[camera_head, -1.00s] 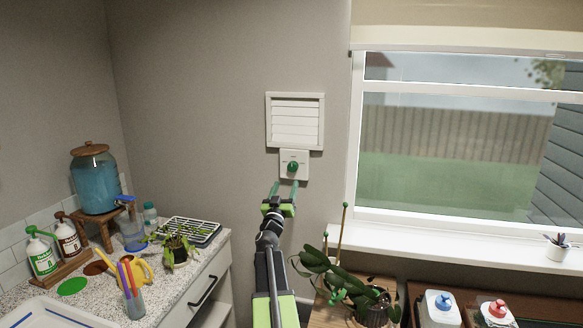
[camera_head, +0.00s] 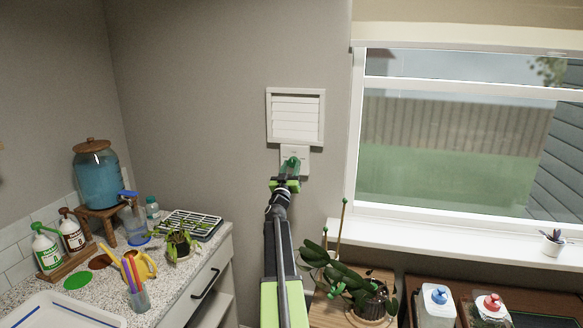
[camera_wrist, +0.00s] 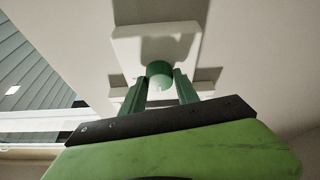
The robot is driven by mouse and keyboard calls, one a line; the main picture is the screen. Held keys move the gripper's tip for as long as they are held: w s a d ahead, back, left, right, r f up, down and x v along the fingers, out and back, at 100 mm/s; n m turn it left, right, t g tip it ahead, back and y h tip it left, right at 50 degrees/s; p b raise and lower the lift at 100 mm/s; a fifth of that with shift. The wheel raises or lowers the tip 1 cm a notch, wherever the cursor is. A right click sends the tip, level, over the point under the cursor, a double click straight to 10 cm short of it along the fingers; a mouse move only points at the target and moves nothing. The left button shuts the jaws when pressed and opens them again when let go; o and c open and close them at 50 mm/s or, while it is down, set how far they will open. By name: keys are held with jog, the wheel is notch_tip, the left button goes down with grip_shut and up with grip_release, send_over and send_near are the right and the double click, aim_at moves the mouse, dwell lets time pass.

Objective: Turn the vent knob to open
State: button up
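The vent knob (camera_wrist: 160,70) is a round green knob on a white wall plate (camera_wrist: 155,40). In the head view the knob (camera_head: 291,163) is partly covered by my gripper's fingers, and the plate (camera_head: 303,158) sits just below the white slatted vent (camera_head: 296,116). The vent's slats look flat and closed. My gripper (camera_wrist: 161,80) has its two green fingers on either side of the knob, close against it, with little or no gap visible. In the head view my gripper (camera_head: 291,168) reaches up to the plate. The knob's turn marking cannot be read.
A window with a white sill (camera_head: 450,232) is on the right. A potted plant (camera_head: 372,300) stands on a wooden surface below, right of my arm. A counter (camera_head: 185,275) with bottles, a jar and a small plant is on the left. The wall around the vent is clear.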

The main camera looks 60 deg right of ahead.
grip_shut()
jog(key=shift+w+m, duration=0.1)
jog(key=shift+m, duration=0.3)
jog(key=m+g, duration=0.1)
jog(key=m, duration=0.1)
jog(key=m+g, duration=0.2)
jog(key=m, duration=0.1)
jog(key=shift+w+r+p, duration=0.1)
jog(key=shift+w+p, duration=0.05)
jog(key=shift+p, duration=0.25)
jog(key=m+g+p, duration=0.1)
jog(key=m+g, duration=0.1)
jog(key=m, duration=0.3)
jog(key=shift+a+r, duration=0.1)
jog(key=shift+r, duration=0.05)
jog(key=m+g+p, duration=0.1)
jog(key=m, duration=0.1)
jog(key=m+g+y+p, duration=0.1)
jog(key=m+p, duration=0.1)
jog(key=m, duration=0.1)
jog(key=shift+w+m, duration=0.1)
jog(key=shift+m, duration=0.2)
jog(key=shift+m+g+y+p, duration=0.45)
jog(key=shift+m+p, duration=0.2)
jog(key=shift+m, duration=0.45)
